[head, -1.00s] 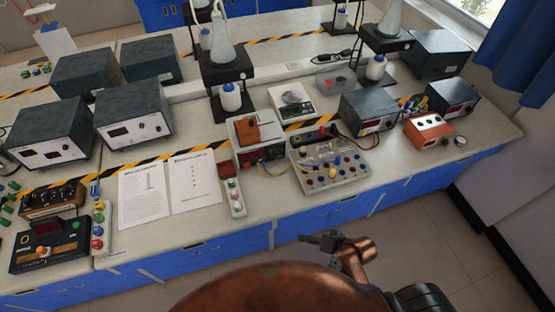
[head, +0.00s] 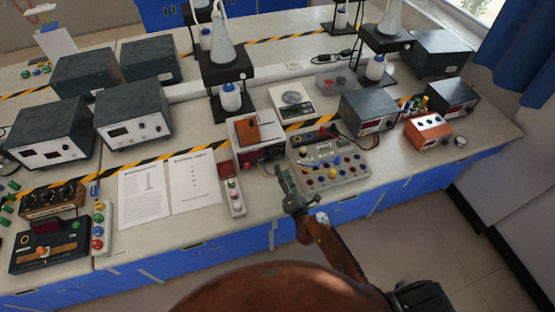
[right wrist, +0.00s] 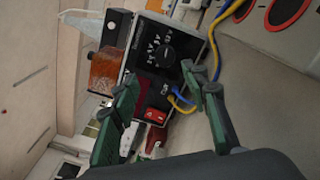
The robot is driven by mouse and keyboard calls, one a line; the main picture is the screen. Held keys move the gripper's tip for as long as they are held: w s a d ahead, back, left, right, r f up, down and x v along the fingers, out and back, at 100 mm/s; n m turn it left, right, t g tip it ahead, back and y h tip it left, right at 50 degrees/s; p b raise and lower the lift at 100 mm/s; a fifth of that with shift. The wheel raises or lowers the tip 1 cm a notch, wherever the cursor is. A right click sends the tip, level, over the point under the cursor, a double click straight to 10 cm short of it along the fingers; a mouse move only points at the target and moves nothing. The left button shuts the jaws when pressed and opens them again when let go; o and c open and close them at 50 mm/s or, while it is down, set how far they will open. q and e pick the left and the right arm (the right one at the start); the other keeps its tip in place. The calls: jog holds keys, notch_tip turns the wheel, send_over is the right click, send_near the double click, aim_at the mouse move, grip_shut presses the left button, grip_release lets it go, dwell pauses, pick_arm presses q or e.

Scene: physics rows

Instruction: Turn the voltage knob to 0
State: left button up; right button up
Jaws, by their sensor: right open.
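The power supply (head: 262,150) is a small box with a white top and dark front, standing near the bench's front edge. In the right wrist view its dark front (right wrist: 158,60) shows a round black knob (right wrist: 165,53) with white markings around it. A red switch (right wrist: 156,116) and plugged blue and yellow leads sit beside it. I cannot read the knob's setting. My right gripper (head: 288,182) is at the bench's front edge, in front of the supply. In the right wrist view its green fingers (right wrist: 160,95) are apart and empty, short of the knob. My left gripper is not in view.
Paper sheets (head: 143,195) lie further left. Loose leads (right wrist: 216,45) run near my right fingers.

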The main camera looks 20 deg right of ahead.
aim_at(277, 158)
jog(key=shift+w+d+f+m, duration=0.2)
jog(key=shift+w+m, duration=0.1)
jog(key=shift+m, duration=0.2)
jog(key=shift+w, duration=0.35)
jog(key=w, duration=0.6)
jog(key=shift+w+a+b, duration=0.1)
jog(key=shift+w+b, duration=0.2)
jog(key=shift+w, duration=0.05)
jog(key=shift+c, duration=0.3)
grip_shut()
